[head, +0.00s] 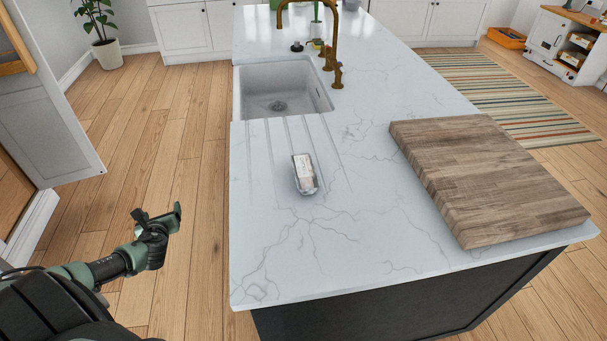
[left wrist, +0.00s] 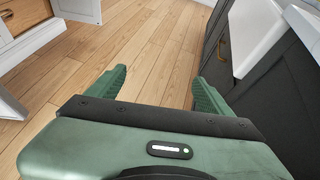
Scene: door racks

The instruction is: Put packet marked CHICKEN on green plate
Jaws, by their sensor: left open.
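A small pale packet (head: 305,173) lies on the white marble counter, beside the drain grooves in front of the sink; its lettering is too small to read. No green plate can be made out in either view. My left gripper (head: 158,219) is open and empty, out over the wooden floor to the left of the counter and apart from the packet. In the left wrist view its two green fingers (left wrist: 158,90) are spread with only floor between them. My right gripper is not in view.
The counter (head: 330,250) has a sink (head: 280,90) with a brass tap (head: 334,50) behind the packet. A thick wooden board (head: 485,175) lies at the right. An open white door (head: 45,120) stands at the left. A striped rug (head: 505,95) lies beyond the counter.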

